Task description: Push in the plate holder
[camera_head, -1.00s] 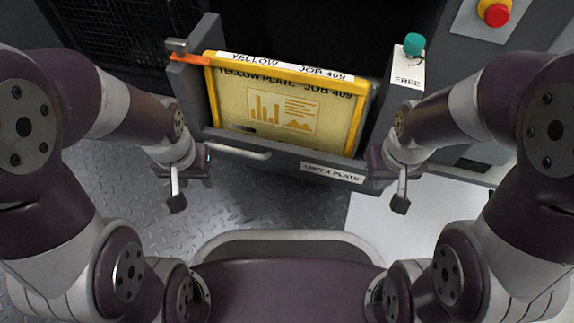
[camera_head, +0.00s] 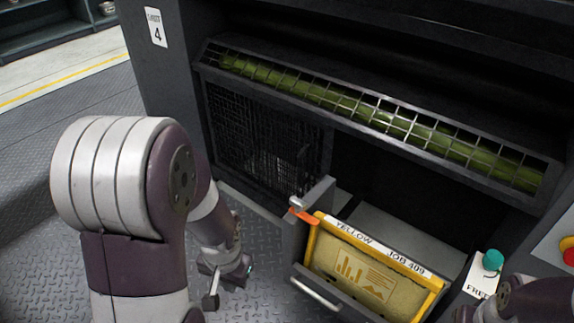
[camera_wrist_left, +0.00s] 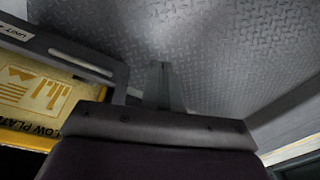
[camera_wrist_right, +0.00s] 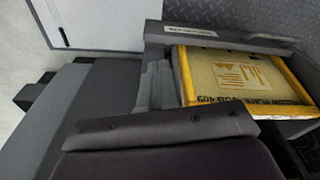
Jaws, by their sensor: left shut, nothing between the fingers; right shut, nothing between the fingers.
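The plate holder (camera_head: 292,242) is a dark grey drawer-like frame pulled out from the machine. A yellow-framed plate (camera_head: 372,272) marked "YELLOW JOB 409" stands in it. A pale bar handle (camera_head: 315,293) is on its front. An orange catch (camera_head: 303,213) sits by its left wall. My left gripper (camera_head: 211,300) is shut and empty, left of the holder and apart from it; its fingers show in the left wrist view (camera_wrist_left: 162,86). My right gripper (camera_wrist_right: 156,84) is shut and empty beside the holder; whether it touches is unclear. Its fingers are outside the head view.
A teal knob (camera_head: 492,260) with a "FREE" label stands right of the holder. A red button (camera_head: 569,256) is at the right edge. A green roller (camera_head: 390,120) lies behind a grille (camera_head: 300,97) above the opening. Patterned metal floor is clear at left.

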